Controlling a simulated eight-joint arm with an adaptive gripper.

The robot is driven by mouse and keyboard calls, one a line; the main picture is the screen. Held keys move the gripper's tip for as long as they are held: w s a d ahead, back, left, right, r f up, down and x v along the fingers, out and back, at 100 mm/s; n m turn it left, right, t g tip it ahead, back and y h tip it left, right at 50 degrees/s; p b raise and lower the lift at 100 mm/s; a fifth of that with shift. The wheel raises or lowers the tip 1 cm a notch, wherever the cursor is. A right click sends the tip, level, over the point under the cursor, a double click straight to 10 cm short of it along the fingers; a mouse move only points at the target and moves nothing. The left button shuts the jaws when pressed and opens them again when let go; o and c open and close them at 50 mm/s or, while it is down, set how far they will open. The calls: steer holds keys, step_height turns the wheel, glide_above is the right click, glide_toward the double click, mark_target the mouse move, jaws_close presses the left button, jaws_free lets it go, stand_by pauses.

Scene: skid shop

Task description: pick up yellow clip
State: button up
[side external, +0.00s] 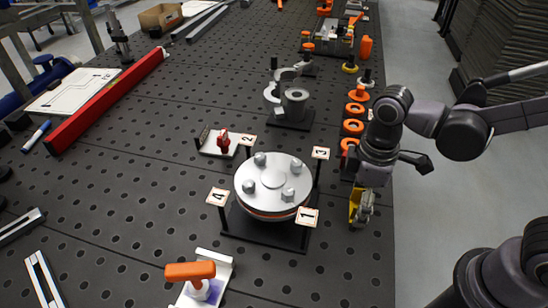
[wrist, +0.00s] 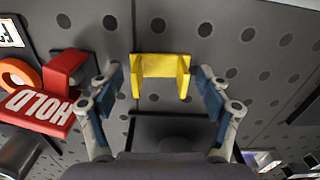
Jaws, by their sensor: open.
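The yellow clip (wrist: 160,66) is a small U-shaped piece on the dark perforated table, in the upper middle of the wrist view. My gripper (wrist: 163,82) is open, with one finger on each side of the clip and a visible gap to both. In the side view the yellow clip (side external: 353,202) shows partly beside my gripper (side external: 361,212), low near the table's right edge. The fingers hide part of it there. I cannot tell how high the fingertips are above the table.
A red block marked HOLD (wrist: 40,108) and an orange ring (wrist: 14,74) lie left of my gripper in the wrist view. A round silver flange (side external: 273,184) with numbered tags stands left of my gripper in the side view. Several orange rings (side external: 353,127) line the table's right edge behind.

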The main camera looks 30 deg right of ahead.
steer(key=c, duration=1.3)
steer(key=shift+r, duration=0.15)
